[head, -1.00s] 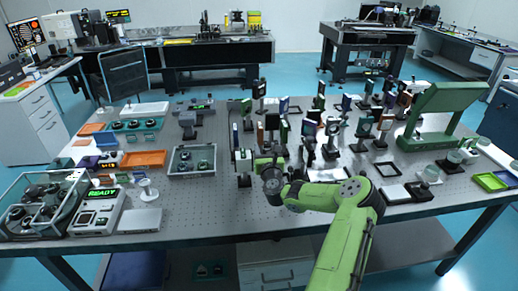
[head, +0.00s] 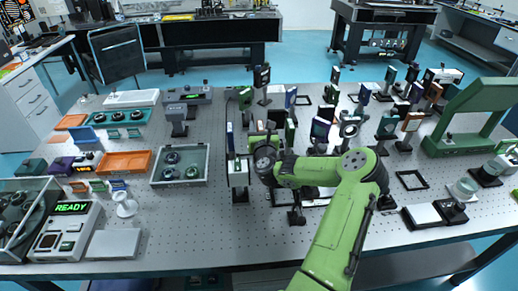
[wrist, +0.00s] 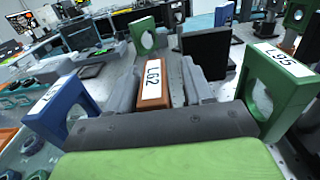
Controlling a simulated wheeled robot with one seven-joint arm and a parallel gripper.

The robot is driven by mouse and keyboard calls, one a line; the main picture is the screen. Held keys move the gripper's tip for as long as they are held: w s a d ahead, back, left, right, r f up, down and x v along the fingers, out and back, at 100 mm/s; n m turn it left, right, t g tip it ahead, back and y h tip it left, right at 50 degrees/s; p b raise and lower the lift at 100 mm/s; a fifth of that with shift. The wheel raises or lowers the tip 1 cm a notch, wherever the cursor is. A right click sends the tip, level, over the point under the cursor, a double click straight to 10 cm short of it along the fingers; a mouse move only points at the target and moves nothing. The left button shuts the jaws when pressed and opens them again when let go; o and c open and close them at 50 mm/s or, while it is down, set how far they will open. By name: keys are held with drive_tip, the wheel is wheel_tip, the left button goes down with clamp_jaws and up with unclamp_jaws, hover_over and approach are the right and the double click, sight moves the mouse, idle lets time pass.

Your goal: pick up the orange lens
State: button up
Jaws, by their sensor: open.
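The orange lens (wrist: 153,88), a mount with a white label reading L62, stands between the two grey fingers of my gripper (wrist: 157,82) in the wrist view. The fingers are open, one on each side of it; I cannot tell whether either touches it. Its lower part is hidden by the gripper body. In the head view my gripper (head: 264,150) is over the middle of the table among the mounts, and the wrist hides what lies between the fingers.
A blue mount (wrist: 63,113) is close on the left and a green mount labelled L95 (wrist: 272,88) close on the right. A black panel (wrist: 206,53) and another green mount (wrist: 143,36) stand beyond. The perforated table (head: 185,225) has bare room at front left.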

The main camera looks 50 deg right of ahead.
drive_tip(key=shift+s+a+r, duration=0.7)
drive_tip(key=shift+a, duration=0.1)
drive_tip(key=shift+c, duration=0.8)
drive_tip(key=shift+f, duration=0.1)
drive_tip(key=shift+c, duration=1.2)
drive_tip(key=shift+w+d+f, duration=0.15)
drive_tip(key=shift+w+d, duration=0.1)
drive_tip(key=shift+c, duration=2.3)
clamp_jaws()
